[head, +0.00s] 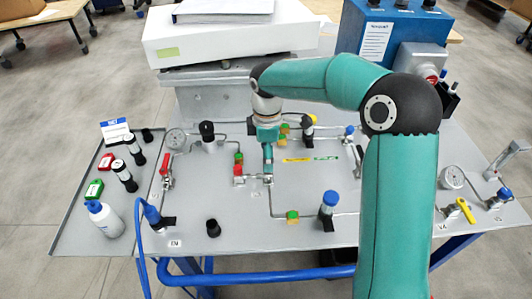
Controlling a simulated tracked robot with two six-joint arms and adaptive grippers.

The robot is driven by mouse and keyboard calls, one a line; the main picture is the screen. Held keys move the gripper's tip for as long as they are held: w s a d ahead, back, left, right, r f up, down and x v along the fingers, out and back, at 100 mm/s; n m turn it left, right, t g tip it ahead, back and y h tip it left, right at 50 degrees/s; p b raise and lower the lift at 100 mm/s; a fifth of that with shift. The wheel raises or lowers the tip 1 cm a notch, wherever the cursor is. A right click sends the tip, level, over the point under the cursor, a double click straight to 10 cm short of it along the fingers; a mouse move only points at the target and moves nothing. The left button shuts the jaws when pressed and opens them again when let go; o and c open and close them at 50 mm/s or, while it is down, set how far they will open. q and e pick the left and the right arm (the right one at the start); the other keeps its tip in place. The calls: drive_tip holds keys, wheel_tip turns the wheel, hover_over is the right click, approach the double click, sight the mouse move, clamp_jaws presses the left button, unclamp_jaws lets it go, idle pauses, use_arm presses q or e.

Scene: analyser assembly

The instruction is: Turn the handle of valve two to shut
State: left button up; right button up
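A valve with red parts (239,170) sits at the middle of the grey panel (320,185), on a thin pipe. My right gripper (267,170) points down right beside it, over its fitting. The gripper covers part of this valve, so its handle angle is hidden. I cannot tell whether the fingers touch it or how far apart they are. Another valve with a red handle (167,165) stands to the left, and a valve with a yellow handle (466,210) lies at the right. The valve labels are too small to read surely. My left gripper is out of view.
A left tray holds a white bottle (104,219), dark vials (125,176) and red and green blocks. A white box (230,38) and a blue unit (392,30) stand behind.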

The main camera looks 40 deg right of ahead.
drive_tip(key=shift+w+d, duration=0.1)
drive_tip(key=m, duration=0.4)
drive_tip(key=shift+s+d, duration=0.3)
drive_tip(key=shift+d, duration=0.1)
drive_tip(key=m, duration=0.2)
drive_tip(key=s+m, duration=0.1)
drive_tip(key=m, duration=0.1)
drive_tip(key=shift+d+m+b, duration=0.2)
drive_tip(key=shift+m+b, duration=0.1)
drive_tip(key=m, duration=0.2)
drive_tip(key=s+m, duration=0.1)
drive_tip(key=m, duration=0.1)
drive_tip(key=shift+m+b, duration=0.3)
drive_tip(key=shift+b, duration=0.05)
drive_tip(key=shift+s+a+r+m+b, duration=0.1)
drive_tip(key=shift+s+m+b, duration=0.1)
drive_tip(key=shift+m, duration=0.95)
drive_tip(key=shift+s+a+m+b, duration=0.1)
drive_tip(key=shift+s+m+b, duration=0.1)
drive_tip(key=shift+m, duration=0.95)
drive_tip(key=o, duration=1.2)
drive_tip(key=shift+c, duration=0.2)
